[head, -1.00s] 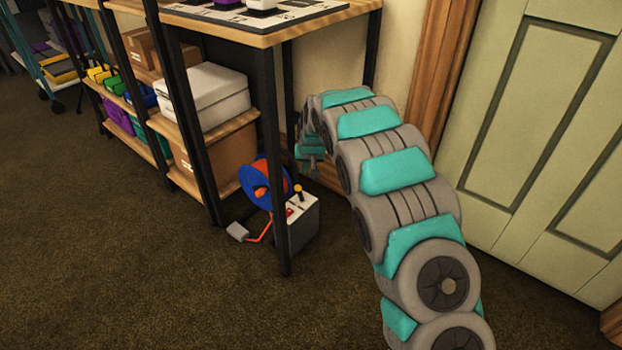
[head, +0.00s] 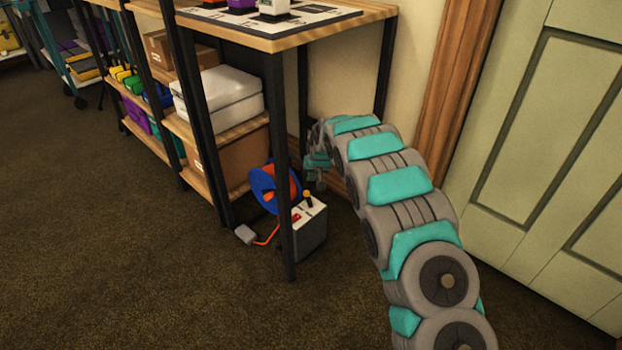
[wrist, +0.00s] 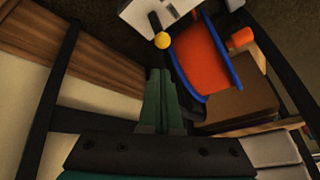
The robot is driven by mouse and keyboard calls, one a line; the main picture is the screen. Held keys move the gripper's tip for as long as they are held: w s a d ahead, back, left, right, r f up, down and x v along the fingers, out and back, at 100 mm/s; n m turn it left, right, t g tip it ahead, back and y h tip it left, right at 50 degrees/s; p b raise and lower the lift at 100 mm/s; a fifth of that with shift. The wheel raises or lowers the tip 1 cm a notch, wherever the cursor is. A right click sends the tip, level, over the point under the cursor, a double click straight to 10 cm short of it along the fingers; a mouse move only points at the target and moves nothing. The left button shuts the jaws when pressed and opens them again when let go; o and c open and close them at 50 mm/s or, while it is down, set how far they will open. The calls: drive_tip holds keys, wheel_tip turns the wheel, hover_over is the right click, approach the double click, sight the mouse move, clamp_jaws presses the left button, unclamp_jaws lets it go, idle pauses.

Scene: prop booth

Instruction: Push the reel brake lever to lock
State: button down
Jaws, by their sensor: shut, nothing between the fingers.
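The cable reel (head: 272,187) has blue flanges and an orange drum. It stands on the floor under the table, and it also shows in the wrist view (wrist: 203,58). The brake lever (head: 307,200) is a dark stick with a yellow-orange knob, on top of the grey-white box beside the reel (head: 311,231). In the wrist view the lever's knob (wrist: 162,41) is just beyond my fingertips, with a small gap in the picture. My gripper (wrist: 160,72) is shut and empty, its green fingers together.
A black table leg (head: 279,160) stands in front of the reel. Shelves at left hold a white box (head: 222,98) and cardboard boxes. An orange cord runs to a grey plug (head: 245,234) on the floor. A door (head: 550,160) is at right. Open carpet lies in front.

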sight(308, 199)
drive_tip(key=shift+x, duration=4.25)
drive_tip(key=shift+d, duration=0.1)
